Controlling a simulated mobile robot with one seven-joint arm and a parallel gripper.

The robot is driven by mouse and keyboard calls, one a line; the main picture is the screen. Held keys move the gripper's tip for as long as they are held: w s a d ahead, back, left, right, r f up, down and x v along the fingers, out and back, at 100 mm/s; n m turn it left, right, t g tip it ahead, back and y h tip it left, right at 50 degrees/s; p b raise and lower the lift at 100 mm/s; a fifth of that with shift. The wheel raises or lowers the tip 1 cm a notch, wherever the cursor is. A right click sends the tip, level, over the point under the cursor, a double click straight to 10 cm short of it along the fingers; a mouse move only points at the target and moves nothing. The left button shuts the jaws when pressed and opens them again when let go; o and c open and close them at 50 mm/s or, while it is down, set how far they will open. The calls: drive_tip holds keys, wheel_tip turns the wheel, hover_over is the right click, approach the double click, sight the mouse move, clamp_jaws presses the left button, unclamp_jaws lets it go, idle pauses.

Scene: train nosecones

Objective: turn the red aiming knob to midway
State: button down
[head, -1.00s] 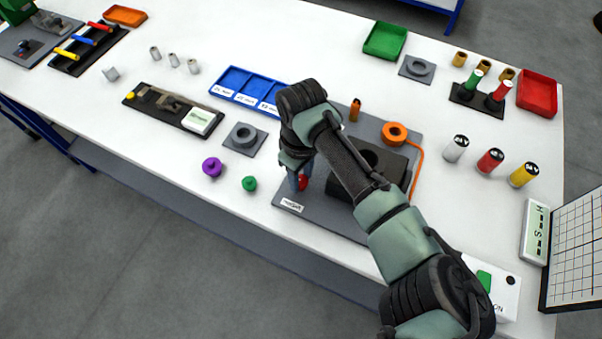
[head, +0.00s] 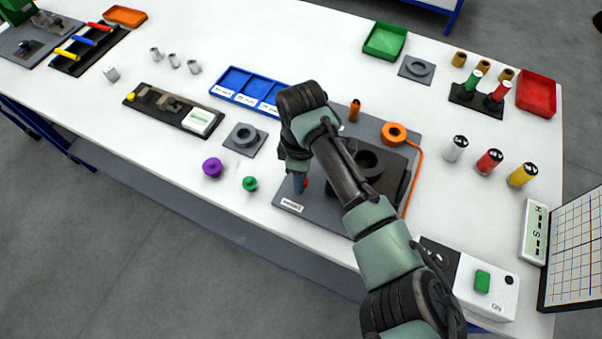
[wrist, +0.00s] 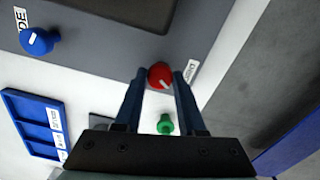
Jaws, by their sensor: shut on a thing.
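The red aiming knob (wrist: 160,75) sits on the grey base plate (wrist: 110,25), with a pale pointer line across its top. In the wrist view it lies between the tips of my gripper (wrist: 160,78), whose two blue fingers are shut on it from both sides. In the head view my gripper (head: 301,184) reaches down to the front left of the base plate (head: 330,215), and only a sliver of red shows beside the fingers. A white label (head: 292,205) lies just in front of the knob. A blue knob (wrist: 38,41) with a white pointer shows in the wrist view.
A dark block with a round opening (head: 368,160) and an orange ring (head: 394,133) with a cable stand behind my arm. A green knobbed piece (head: 250,184) and a purple one (head: 212,168) stand left of the plate. A white box with a green button (head: 483,282) is at right.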

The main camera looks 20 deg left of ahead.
drive_tip(key=n, duration=0.6)
idle(0.6)
drive_tip(key=c, duration=0.5)
unclamp_jaws()
wheel_tip(320, 180, up, 13)
drive_tip(key=b, duration=0.1)
idle(0.5)
